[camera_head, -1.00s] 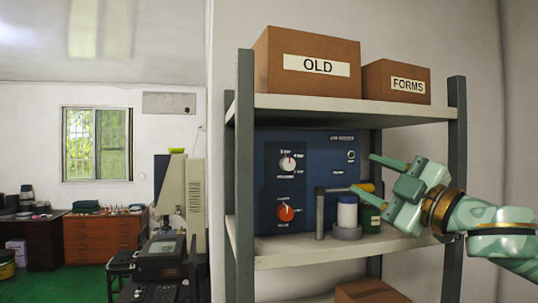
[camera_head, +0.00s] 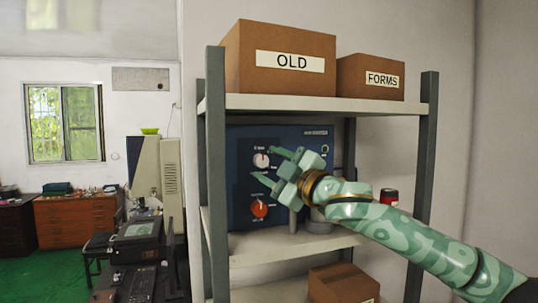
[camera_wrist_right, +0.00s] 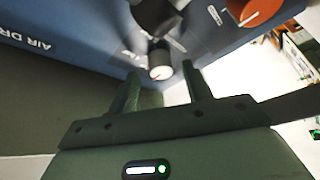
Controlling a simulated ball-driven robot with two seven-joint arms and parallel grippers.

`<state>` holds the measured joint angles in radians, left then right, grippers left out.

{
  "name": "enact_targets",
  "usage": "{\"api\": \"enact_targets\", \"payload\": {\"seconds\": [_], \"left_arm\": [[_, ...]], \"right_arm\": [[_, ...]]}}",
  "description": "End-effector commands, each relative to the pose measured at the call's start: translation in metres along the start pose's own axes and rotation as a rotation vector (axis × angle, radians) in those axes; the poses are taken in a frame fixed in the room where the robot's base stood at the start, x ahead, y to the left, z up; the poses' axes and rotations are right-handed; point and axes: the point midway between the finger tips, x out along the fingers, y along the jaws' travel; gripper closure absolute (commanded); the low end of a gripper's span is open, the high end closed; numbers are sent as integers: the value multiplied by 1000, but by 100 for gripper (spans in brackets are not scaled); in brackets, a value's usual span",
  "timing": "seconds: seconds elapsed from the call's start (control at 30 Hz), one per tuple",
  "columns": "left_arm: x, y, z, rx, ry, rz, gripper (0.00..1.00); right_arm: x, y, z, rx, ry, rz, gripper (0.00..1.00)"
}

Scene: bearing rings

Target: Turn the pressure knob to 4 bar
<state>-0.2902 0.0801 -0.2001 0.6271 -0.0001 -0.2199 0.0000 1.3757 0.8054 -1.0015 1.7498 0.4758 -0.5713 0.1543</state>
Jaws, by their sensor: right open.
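The pressure knob (camera_head: 261,160), round with a pale face, sits on the upper part of a blue air dryer panel (camera_head: 240,180) on the shelf. Its setting is too small to read. My right gripper (camera_head: 263,163) is open in front of the panel, its two fingers pointing left toward the knob. In the right wrist view the knob's pale face (camera_wrist_right: 160,70) with a small red mark appears between the spread fingertips (camera_wrist_right: 161,72). I cannot tell whether they touch it. My left gripper is not in view.
A red-orange knob (camera_head: 259,209) is below the pressure knob. My right arm hides part of the shelf items; a red-topped can (camera_head: 390,196) shows behind it. Boxes marked OLD (camera_head: 250,80) and FORMS (camera_head: 365,92) stand above, and another box (camera_head: 335,285) below.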

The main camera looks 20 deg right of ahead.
Motion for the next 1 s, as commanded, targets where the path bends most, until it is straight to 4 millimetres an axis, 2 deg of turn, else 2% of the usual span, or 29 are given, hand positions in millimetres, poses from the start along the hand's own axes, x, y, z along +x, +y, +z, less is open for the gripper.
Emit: {"api": "enact_targets", "payload": {"seconds": [0.1,0.37,0.4,0.5,0.57,0.83,1.0], "left_arm": [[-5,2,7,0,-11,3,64],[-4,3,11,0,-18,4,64],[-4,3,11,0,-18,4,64],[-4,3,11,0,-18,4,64],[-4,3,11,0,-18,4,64],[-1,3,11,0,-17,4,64],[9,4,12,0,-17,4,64]], "right_arm": [[8,0,-1,0,1,0,50],[10,-1,0,0,1,0,50],[10,-1,0,0,1,0,53],[10,-1,0,0,1,0,81],[10,-1,0,0,1,0,95],[10,-3,0,15,2,4,95],[9,-5,1,68,4,30,95]]}}
